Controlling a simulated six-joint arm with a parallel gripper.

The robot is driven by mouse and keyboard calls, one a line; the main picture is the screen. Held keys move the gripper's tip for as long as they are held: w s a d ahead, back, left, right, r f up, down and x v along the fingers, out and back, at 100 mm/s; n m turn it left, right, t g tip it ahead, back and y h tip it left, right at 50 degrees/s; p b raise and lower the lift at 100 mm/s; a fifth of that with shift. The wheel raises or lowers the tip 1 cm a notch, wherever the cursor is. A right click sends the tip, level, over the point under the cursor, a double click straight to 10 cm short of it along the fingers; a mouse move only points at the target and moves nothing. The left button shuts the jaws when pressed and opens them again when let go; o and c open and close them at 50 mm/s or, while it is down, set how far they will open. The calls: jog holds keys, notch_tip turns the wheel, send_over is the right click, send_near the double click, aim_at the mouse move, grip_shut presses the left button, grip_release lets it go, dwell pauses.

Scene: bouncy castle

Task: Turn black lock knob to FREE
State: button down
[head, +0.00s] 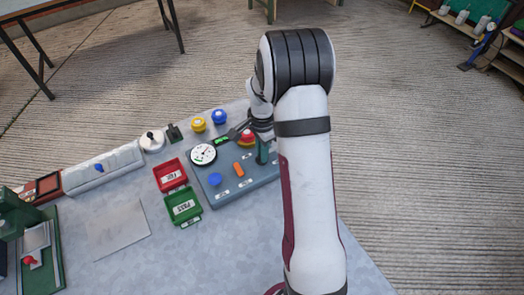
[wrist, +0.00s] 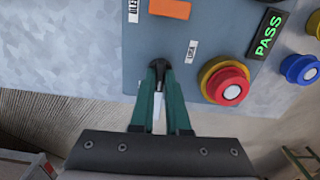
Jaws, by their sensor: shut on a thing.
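The black lock knob (wrist: 159,66) shows as a small dark piece between the green fingertips in the wrist view, over the grey panel near its edge. My gripper (wrist: 159,82) is shut on it. The fingers cover most of the knob, so its pointing direction cannot be told. In the head view my gripper (head: 262,152) is at the right part of the blue-grey panel (head: 232,202), and the knob is hidden there.
A red button on a yellow ring (wrist: 225,82) stands close right of my fingers. A PASS display (wrist: 266,35) and blue button (wrist: 299,69) lie farther right. The gauge (head: 203,154), red bin (head: 171,175) and green bin (head: 183,207) are left in the head view.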

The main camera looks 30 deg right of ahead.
jog(key=shift+m, duration=0.4)
jog(key=c, duration=0.9)
grip_release()
notch_tip(320, 180, up, 16)
jog(key=shift+f, duration=0.1)
jog(key=s+a+r+n, duration=0.4)
jog(key=s+a+n, duration=0.1)
jog(key=s+a, duration=0.4)
jog(key=s+a+f+n+y, duration=0.1)
jog(key=s+a+n, duration=0.3)
jog(key=s, duration=0.4)
jog(key=s+a+f+n, duration=0.2)
jog(key=s+a, duration=0.3)
jog(key=s, duration=0.3)
jog(key=shift+s+f+n+y, duration=0.2)
jog(key=shift+s+n+y, duration=0.2)
jog(key=shift+n, duration=0.5)
